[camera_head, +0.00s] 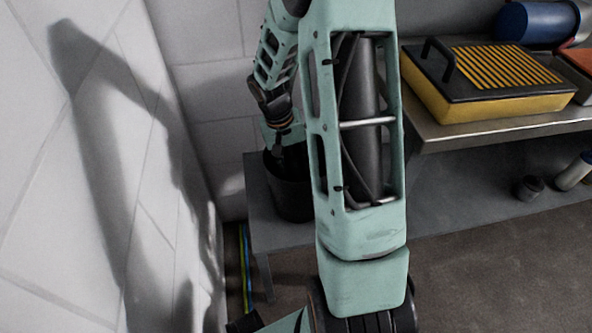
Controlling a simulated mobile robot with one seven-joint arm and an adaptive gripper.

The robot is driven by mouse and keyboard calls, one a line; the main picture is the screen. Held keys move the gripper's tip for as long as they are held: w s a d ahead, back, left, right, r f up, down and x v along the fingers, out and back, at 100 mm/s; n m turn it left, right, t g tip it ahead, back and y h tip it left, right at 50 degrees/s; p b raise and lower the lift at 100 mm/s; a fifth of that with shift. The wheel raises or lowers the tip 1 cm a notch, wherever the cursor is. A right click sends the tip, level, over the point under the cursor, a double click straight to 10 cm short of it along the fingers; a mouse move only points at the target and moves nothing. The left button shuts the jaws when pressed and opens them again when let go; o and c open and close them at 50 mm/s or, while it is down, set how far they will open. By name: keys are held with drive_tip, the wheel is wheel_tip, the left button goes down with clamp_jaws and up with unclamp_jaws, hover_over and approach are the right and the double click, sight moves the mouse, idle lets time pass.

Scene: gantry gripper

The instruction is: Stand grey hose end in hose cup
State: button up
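A dark round cup (288,200), which looks like the hose cup, stands upright on a low grey bench behind my arm. My arm link hides its right edge. My gripper (279,150) points down at the cup's mouth, with its tip at or just inside the rim. The gripper is small and dark here, so I cannot tell whether its fingers are open or shut. I cannot make out the grey hose end; it may be hidden by the gripper, the cup wall or my arm.
A white tiled wall (60,200) is close on the left. A metal shelf (500,128) on the right bears a yellow-and-black case (490,85) and a blue cylinder (537,22). Green and blue lines (245,265) run beside the low bench (262,225).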

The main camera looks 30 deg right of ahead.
clamp_jaws()
